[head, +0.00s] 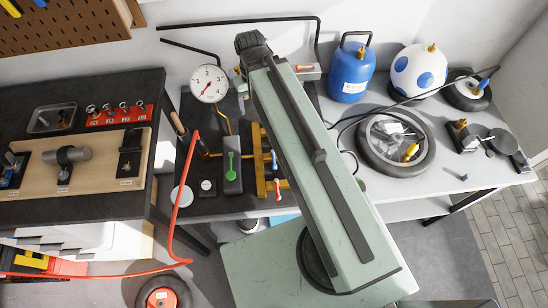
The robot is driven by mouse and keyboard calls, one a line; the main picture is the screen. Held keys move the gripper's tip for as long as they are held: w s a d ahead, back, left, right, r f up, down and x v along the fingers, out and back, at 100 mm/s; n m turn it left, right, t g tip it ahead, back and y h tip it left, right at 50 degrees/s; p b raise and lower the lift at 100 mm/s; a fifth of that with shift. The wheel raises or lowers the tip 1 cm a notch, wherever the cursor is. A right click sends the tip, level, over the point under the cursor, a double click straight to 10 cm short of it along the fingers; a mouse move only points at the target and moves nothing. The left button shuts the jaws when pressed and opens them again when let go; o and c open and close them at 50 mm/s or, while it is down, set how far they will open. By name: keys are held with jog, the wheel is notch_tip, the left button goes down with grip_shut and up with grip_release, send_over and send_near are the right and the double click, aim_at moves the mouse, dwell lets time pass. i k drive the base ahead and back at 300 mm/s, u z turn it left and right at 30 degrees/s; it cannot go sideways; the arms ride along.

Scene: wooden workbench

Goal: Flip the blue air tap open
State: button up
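A small blue handle (274,160) shows on the brass-coloured manifold (260,165) on the dark bench mat, close to the left edge of my arm. It looks like the blue air tap, but it is too small to tell its exact angle. A red-tipped handle (277,190) sits just below it on the same manifold. My arm's long pale green link passes over the bench right beside the manifold and covers what lies to its right. My gripper is not visible; the dark joint at the link's far end is all that shows there.
A pressure gauge (209,84) stands behind the manifold. A green lever (231,163) on a grey block is to its left. A red hose (186,200) hangs at the bench's front.

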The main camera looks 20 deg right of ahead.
aim_at(275, 166)
jog(key=k, duration=1.85)
jog(key=u, duration=0.25)
jog(key=i, duration=0.5)
jog(key=u, duration=0.75)
jog(key=i, duration=0.8)
jog(key=z, duration=0.15)
